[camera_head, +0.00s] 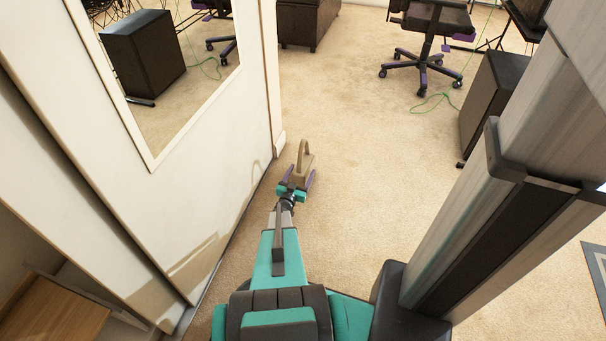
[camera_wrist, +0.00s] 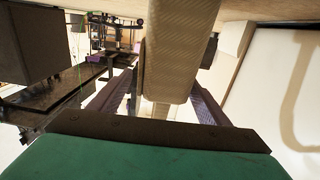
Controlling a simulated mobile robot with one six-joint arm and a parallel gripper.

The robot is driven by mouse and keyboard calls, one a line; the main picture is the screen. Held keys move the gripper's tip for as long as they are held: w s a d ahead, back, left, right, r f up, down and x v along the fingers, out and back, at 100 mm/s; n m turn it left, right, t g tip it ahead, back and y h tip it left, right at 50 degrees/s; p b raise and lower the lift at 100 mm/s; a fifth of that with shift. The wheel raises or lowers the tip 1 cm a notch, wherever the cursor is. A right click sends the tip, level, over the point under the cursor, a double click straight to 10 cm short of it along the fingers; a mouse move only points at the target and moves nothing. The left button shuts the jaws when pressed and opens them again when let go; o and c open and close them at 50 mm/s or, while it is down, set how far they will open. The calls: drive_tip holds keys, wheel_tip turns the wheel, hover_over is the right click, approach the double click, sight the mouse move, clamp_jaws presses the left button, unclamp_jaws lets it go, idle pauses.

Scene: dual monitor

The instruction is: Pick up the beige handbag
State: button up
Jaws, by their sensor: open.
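The beige handbag (camera_head: 302,168) stands upright on the carpet beside the white wall, with its handle arching up. My gripper (camera_head: 299,181) is right at the bag, with one purple finger on each side of it. In the wrist view, the bag (camera_wrist: 180,60) fills the upper middle, and my gripper (camera_wrist: 165,100) shows its two fingers flanking it. The jaws are open. I cannot tell whether either finger touches the bag.
A white mirrored door (camera_head: 170,190) runs close along the left. An office chair (camera_head: 425,60) and a dark cabinet (camera_head: 490,100) stand at the right. A green cable (camera_head: 432,100) lies near the chair. The carpet (camera_head: 370,150) between is clear.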

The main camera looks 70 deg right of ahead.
sight(304, 164)
drive_tip(key=d, duration=0.1)
drive_tip(key=d+b, duration=0.2)
drive_tip(key=d, duration=0.1)
drive_tip(key=shift+w, duration=0.35)
drive_tip(key=shift+d, duration=0.55)
drive_tip(key=shift+c, duration=0.2)
drive_tip(key=shift+r, duration=0.1)
drive_tip(key=c, duration=1.7)
drive_tip(key=shift+r, duration=0.15)
